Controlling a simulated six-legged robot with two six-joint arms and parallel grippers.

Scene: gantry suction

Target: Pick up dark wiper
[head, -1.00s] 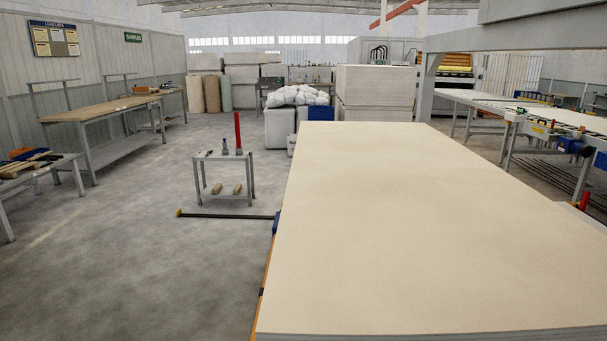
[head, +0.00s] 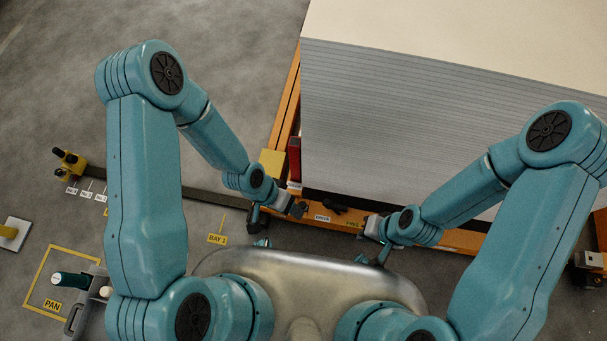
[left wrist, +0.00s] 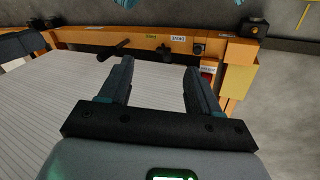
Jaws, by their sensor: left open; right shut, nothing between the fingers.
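A small dark piece (head: 335,206), perhaps the dark wiper, lies on the orange frame beside the sheet stack, between my grippers. In the left wrist view, a dark rod-like piece (left wrist: 113,49) and a smaller dark piece (left wrist: 163,52) show along the frame; I cannot tell which is the wiper. My left gripper (head: 300,209) is just left of the dark piece in the head view. In its wrist view it (left wrist: 160,66) is open, with nothing between its fingers. My right gripper (head: 367,226) is shut and empty, to the right of the dark piece.
The tall stack of pale sheets (head: 450,120) rises behind the orange frame (head: 450,238). A red block (head: 294,158) and a yellow block (head: 272,163) stand near my left gripper. A dark bar (head: 205,195) runs left over the floor. A green-handled tool (head: 70,280) is at lower left.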

